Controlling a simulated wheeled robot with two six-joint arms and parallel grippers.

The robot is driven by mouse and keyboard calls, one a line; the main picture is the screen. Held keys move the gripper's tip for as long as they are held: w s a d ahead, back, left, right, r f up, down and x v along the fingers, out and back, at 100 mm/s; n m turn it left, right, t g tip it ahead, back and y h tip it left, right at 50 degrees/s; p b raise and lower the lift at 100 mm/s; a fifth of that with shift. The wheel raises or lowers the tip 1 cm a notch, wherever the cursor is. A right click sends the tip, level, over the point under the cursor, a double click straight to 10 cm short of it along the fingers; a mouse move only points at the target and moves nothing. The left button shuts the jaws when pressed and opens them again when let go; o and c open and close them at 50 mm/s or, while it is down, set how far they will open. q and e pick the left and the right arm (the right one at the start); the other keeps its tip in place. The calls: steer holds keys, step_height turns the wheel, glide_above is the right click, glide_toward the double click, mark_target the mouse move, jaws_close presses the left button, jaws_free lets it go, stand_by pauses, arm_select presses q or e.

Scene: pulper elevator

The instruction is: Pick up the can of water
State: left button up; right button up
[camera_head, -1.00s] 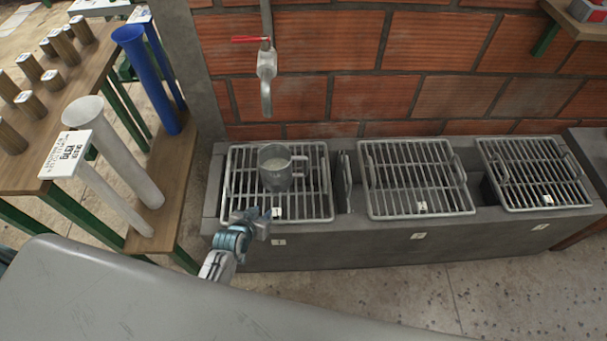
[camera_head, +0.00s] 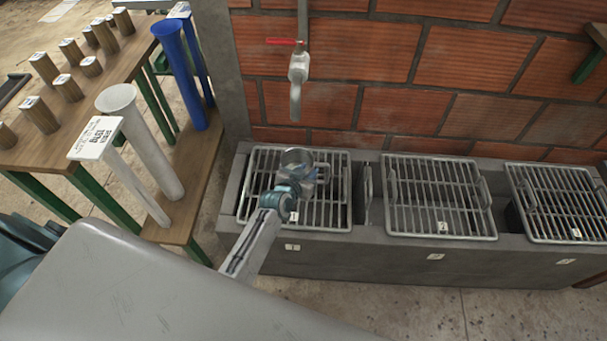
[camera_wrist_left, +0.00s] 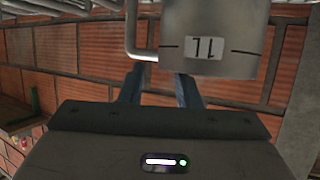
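The can of water (camera_head: 297,158) is a grey, cup-like vessel standing on the left grate (camera_head: 330,215) below the tap. In the left wrist view the can (camera_wrist_left: 225,30) shows close up, with an upside-down "1L" label and a handle at its left. My left gripper (camera_head: 303,186) is at the can's near side in the head view and covers part of it. In the wrist view its two fingers (camera_wrist_left: 158,85) are apart, with a gap between them. Their tips are partly hidden by the can and handle, so contact cannot be told. My right gripper is not in view.
A tap with a red handle (camera_head: 298,68) comes down the brick wall above the can. Two more grates (camera_head: 440,195) lie to the right on the concrete trough. A wooden table (camera_head: 115,75) with cylinders, and blue and white tubes, stands at the left.

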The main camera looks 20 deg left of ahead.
arm_select(q)
steer(key=shift+x, duration=1.05)
jaws_close()
steer(key=shift+s+f, duration=0.15)
stand_by(0.4)
